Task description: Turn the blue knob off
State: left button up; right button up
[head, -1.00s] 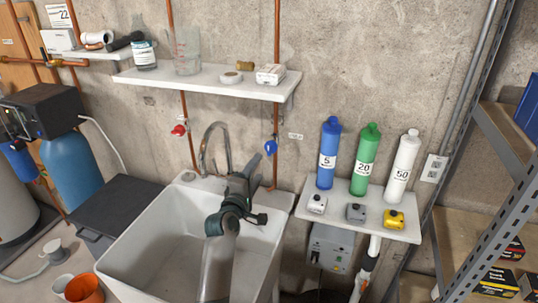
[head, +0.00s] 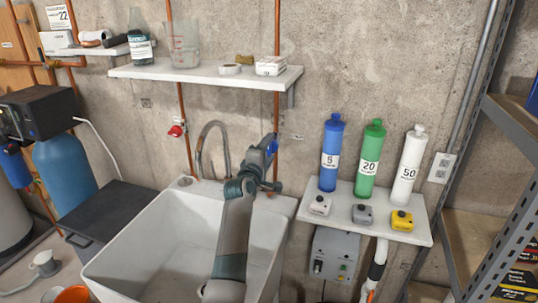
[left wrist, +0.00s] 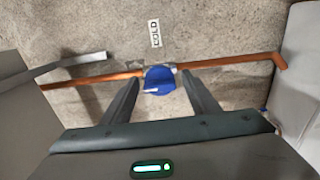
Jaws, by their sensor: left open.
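The left gripper is open and holds nothing. How far the fingertips are from the wall is not clear. My right gripper is not in view.
A red knob (head: 177,130) is on another pipe to the left, past the curved faucet (head: 203,140). The white sink (head: 120,262) is below my arm. A shelf (head: 205,77) hangs above. A small shelf (head: 345,194) with bottles stands at the right.

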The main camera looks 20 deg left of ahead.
pick_arm(q)
jog(key=shift+c, duration=0.3)
jog(key=c, duration=1)
jog(key=shift+o, duration=0.2)
